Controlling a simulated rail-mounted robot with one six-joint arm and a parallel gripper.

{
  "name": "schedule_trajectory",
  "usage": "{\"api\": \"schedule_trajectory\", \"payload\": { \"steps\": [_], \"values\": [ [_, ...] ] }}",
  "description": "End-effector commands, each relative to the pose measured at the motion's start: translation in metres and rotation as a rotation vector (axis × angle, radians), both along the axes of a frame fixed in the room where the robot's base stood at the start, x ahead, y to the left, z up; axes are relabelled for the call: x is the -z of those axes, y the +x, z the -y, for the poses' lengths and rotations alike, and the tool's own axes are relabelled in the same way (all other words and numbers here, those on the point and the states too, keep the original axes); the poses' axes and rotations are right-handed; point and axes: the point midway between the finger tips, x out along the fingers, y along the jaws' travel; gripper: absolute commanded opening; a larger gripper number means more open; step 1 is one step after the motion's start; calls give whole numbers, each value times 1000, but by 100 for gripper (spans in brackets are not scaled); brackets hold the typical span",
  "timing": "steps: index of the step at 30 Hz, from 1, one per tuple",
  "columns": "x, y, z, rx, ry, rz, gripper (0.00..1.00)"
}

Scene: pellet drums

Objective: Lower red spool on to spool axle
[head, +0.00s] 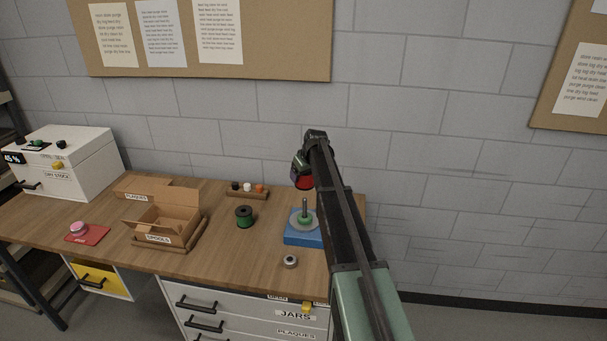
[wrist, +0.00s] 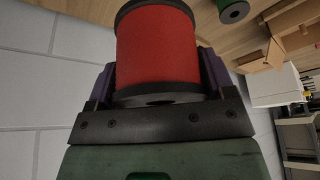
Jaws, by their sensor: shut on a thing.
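The red spool (wrist: 157,50) with black flanges is held between the jaws of my gripper (wrist: 157,75) in the wrist view. In the head view the red spool (head: 304,182) shows only in part under my gripper (head: 300,172), above the axle. The spool axle (head: 305,207) is an upright grey rod on a round grey disc with a green centre, on a blue base (head: 299,239). The spool is apart from the axle, above its tip. My arm hides the right part of the base.
A green spool (head: 244,216) stands left of the axle, and a small grey ring-shaped part (head: 290,261) lies in front. A rack of small jars (head: 247,192) is at the back. An open cardboard box (head: 165,225), a red mat (head: 87,234) and a white dry-stock box (head: 68,165) are farther left.

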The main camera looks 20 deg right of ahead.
Motion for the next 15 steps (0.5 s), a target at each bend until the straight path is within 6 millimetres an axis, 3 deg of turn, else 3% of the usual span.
{"api": "schedule_trajectory", "payload": {
  "steps": [1,6,15],
  "values": [
    [14,0,0,0,0,0,48],
    [36,0,0,0,0,0,48],
    [50,0,0,0,0,0,48]
  ]
}}
